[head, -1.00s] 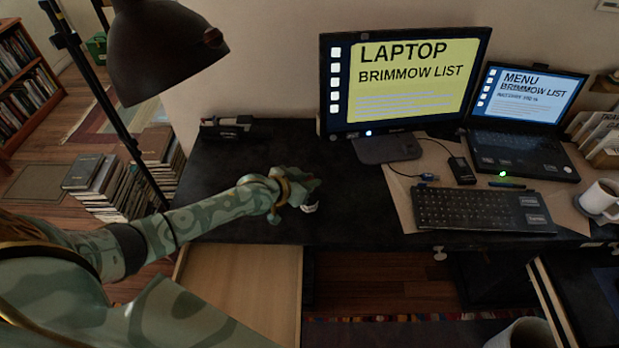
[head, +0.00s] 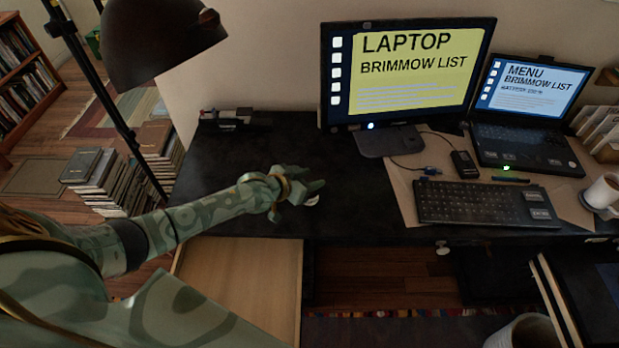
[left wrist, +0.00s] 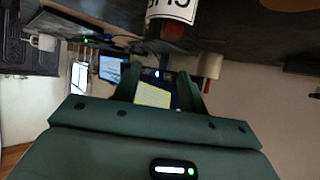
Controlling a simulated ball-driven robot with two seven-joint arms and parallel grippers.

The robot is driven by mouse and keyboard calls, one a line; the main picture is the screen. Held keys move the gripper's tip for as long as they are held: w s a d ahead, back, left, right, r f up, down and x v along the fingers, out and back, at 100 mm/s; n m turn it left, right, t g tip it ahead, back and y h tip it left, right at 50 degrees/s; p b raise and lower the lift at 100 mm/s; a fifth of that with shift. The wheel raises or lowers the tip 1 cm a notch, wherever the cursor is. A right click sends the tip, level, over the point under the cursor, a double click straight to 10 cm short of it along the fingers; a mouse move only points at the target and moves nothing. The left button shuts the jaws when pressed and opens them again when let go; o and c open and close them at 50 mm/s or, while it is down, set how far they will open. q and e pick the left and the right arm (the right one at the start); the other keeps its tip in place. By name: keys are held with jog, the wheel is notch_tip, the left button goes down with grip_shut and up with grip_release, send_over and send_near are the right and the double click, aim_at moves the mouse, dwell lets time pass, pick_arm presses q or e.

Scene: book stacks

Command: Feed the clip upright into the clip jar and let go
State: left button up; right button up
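My left gripper (head: 314,189) is over the front part of the black desk, beside a small pale object (head: 312,200) that it largely hides. In the left wrist view, the two green fingers (left wrist: 158,88) stand apart, with the far yellow screen showing between them. A jar with a white lettered label (left wrist: 172,12) shows upside down at the top edge, just beyond the fingers, partly cut off. I take it to be the clip jar. I cannot make out a clip in either view. My right gripper is not in view.
A monitor (head: 408,75), laptop (head: 525,120) and keyboard (head: 485,204) stand to the right. A dark lamp shade (head: 165,40) hangs at upper left. An open drawer (head: 240,280) juts out below the arm. The desk between gripper and monitor is clear.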

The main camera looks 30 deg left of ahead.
pick_arm(q)
jog(key=p+v, duration=0.5)
jog(key=v, duration=1.1)
jog(key=shift+p, duration=0.35)
jog(key=shift+s+a, duration=0.1)
jog(key=shift+s, duration=0.05)
